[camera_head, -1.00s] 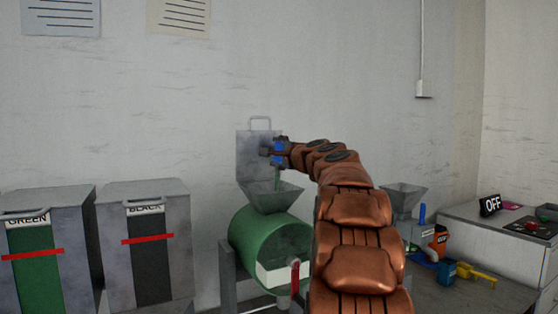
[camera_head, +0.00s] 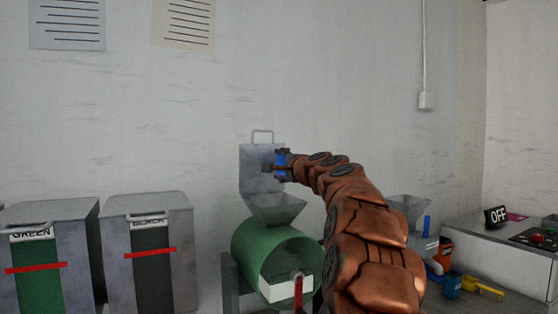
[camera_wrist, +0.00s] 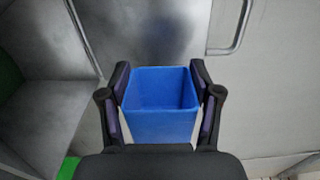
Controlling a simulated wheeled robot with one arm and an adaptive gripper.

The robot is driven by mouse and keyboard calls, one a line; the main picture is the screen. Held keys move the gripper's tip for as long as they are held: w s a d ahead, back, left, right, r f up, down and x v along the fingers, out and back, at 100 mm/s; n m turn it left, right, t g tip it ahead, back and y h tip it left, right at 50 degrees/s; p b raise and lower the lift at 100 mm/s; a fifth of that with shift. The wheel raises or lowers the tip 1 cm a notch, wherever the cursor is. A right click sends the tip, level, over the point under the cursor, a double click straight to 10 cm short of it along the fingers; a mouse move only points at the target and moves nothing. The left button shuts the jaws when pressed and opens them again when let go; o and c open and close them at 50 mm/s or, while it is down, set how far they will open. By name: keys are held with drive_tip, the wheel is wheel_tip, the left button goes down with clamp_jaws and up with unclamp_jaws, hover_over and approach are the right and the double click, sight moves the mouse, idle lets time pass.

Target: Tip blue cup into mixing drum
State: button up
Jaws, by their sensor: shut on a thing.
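My gripper (camera_head: 274,166) is shut on the blue cup (camera_head: 281,162), above the funnel hopper of the green mixing drum. The cup also shows in the wrist view (camera_wrist: 160,112), between the two fingers; its visible inside is plain blue with no material seen. Its tilt is hard to tell. The mixing drum (camera_head: 258,246) stands below, with a grey hopper (camera_head: 274,209) on top and a raised grey lid (camera_head: 250,172) behind it. The hopper's inside is not clearly seen in the head view.
A green-labelled bin (camera_head: 75,235) and a black-labelled bin (camera_head: 177,215) stand left of the drum. To the right are another hopper (camera_head: 408,208), a blue cup-like container (camera_head: 451,287), a yellow piece (camera_head: 484,288) and a control box marked OFF (camera_head: 520,245).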

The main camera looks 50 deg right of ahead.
drive_tip(key=shift+r+m+p, duration=0.1)
drive_tip(key=shift+m+p, duration=0.2)
drive_tip(key=shift+p, duration=0.3)
drive_tip(key=shift+d+m+p, duration=0.2)
drive_tip(key=shift+m+p, duration=0.6)
drive_tip(key=shift+p, duration=0.3)
drive_tip(key=shift+d, duration=0.1)
drive_tip(key=shift+d+f+m+p, duration=0.1)
drive_tip(key=shift+f+m+p, duration=0.2)
drive_tip(key=shift+f+m, duration=0.15)
drive_tip(key=shift+r+p, duration=0.2)
drive_tip(key=shift+p, duration=0.1)
